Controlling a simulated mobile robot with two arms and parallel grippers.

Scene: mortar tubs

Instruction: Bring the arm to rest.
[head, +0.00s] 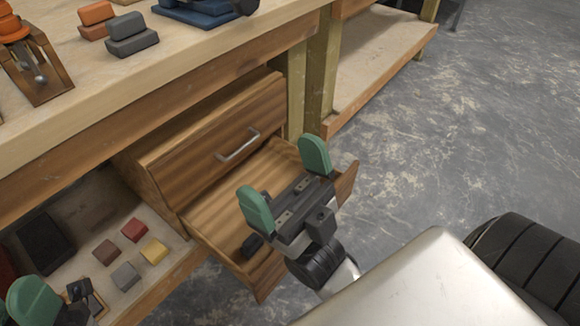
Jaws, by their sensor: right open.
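My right gripper (285,183) is in the middle of the view, with its two green fingers spread wide apart and nothing between them. It is in front of and above an open wooden drawer (205,235), hiding part of its inside and front. My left gripper (35,300) shows only in part at the lower left corner. One green finger is clear there, and the edge of the picture cuts off the rest.
A small dark block (252,245) lies in the open drawer. The closed drawer (215,140) above has a metal handle. Several small blocks (134,230) lie on the lower shelf. The workbench top (190,65) holds blocks and tools. Grey floor (440,140) is clear at right.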

